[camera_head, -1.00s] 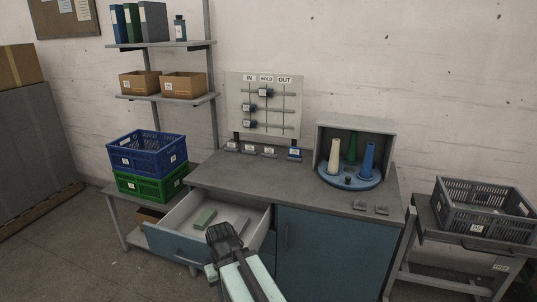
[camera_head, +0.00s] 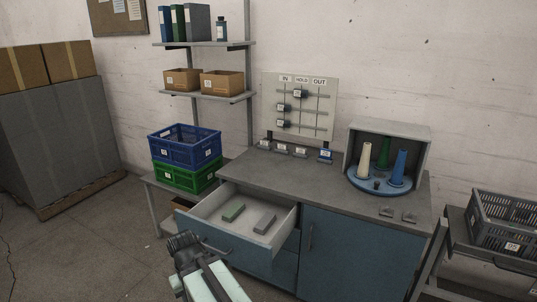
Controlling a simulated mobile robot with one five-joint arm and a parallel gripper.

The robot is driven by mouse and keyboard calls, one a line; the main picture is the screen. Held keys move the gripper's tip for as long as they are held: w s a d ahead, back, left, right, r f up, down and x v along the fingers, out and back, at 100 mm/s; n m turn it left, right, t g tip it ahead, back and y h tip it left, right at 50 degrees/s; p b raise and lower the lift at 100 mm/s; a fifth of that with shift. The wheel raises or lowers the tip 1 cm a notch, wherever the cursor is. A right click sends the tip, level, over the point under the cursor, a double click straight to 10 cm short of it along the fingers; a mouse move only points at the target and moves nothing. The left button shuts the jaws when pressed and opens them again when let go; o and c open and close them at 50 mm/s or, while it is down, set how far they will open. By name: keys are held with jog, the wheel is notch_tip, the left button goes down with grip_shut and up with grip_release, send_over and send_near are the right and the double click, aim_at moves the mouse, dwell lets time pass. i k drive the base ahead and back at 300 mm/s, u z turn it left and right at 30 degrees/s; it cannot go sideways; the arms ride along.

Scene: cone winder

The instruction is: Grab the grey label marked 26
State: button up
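Several small label holders stand in a row along the back of the counter, including grey ones (camera_head: 282,149) and a blue one (camera_head: 325,156). Two more small grey pieces (camera_head: 386,212) (camera_head: 409,217) lie at the counter's front right. Their numbers are too small to read, so I cannot tell which is marked 26. My gripper (camera_head: 181,241) is in front of the drawer's left part, apart from the labels. Whether its fingers are open is unclear.
A board (camera_head: 299,106) marked IN, HOLD, OUT stands behind the counter (camera_head: 340,187). A cabinet with cones on a blue disc (camera_head: 378,187) stands at the right. Blue (camera_head: 184,148) and green (camera_head: 184,177) crates are stacked left. The drawer juts out. Floor at left is clear.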

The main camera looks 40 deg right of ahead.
aim_at(300, 150)
jog(key=u, duration=2.9)
jog(key=k, duration=1.4)
jog(key=z, duration=2.2)
jog(key=i, duration=1.7)
jog(key=u, duration=0.1)
